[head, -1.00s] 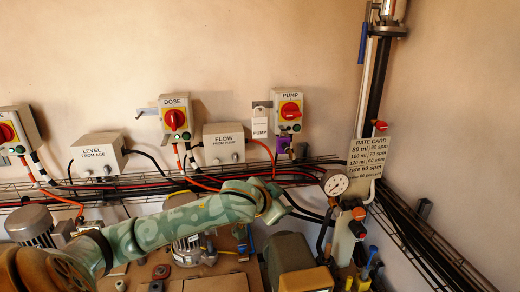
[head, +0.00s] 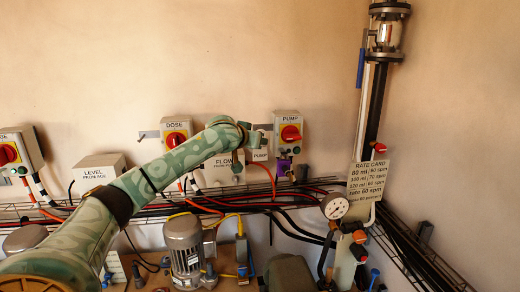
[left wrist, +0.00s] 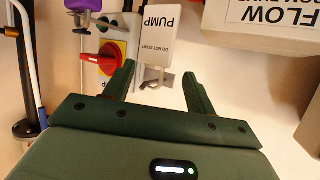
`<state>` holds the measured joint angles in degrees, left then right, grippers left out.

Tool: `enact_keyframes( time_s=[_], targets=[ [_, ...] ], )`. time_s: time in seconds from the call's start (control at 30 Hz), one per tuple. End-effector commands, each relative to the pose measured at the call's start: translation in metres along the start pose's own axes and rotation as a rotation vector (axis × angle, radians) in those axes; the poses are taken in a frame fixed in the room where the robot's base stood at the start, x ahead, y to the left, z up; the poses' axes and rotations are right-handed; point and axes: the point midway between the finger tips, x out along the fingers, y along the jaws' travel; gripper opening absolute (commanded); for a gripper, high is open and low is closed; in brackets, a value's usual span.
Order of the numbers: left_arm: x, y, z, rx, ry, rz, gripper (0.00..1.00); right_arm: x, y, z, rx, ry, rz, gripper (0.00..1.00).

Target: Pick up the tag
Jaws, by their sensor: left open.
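The tag (head: 260,155) is a small white card marked PUMP, on the wall between the FLOW box and the PUMP switch. In the left wrist view the tag (left wrist: 158,45) also reads DO NOT START, and a small metal hook (left wrist: 153,82) shows at its edge. My left gripper (head: 246,137) is at the wall just left of the tag in the head view. In the left wrist view my left gripper (left wrist: 158,75) is open, with dark green fingers spread on either side of the hook and the tag's lower edge. Nothing is held. My right gripper is not in view.
The PUMP switch box (head: 290,132) with a red knob is close right of the tag, with a purple item (head: 283,167) below it. The FLOW box (head: 224,168) is close left. Cables and a wire tray (head: 150,207) run below. A gauge (head: 335,206) stands right.

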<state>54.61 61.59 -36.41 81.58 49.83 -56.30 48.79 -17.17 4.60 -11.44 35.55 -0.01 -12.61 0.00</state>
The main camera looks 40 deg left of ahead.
Motion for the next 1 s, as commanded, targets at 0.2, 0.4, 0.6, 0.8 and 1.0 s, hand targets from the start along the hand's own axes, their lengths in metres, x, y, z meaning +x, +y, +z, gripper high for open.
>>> enact_keyframes(
  time_s=[0.2,0.4,0.6,0.8,1.0],
  targets=[
    [0.024,0.003,-0.001,-0.001,-0.002,0.000,0.56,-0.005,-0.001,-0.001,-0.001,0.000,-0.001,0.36],
    [0.048,0.003,0.000,0.000,-0.002,-0.001,0.56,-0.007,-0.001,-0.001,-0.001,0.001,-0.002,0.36],
    [0.054,0.003,0.000,0.002,-0.001,-0.001,0.56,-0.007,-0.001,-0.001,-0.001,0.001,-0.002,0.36],
    [0.053,0.003,0.001,0.002,-0.001,-0.001,0.34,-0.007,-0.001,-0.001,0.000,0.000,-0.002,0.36],
    [0.053,0.003,0.001,0.002,-0.001,-0.001,0.00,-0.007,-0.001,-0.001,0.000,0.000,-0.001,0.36]
  ],
)
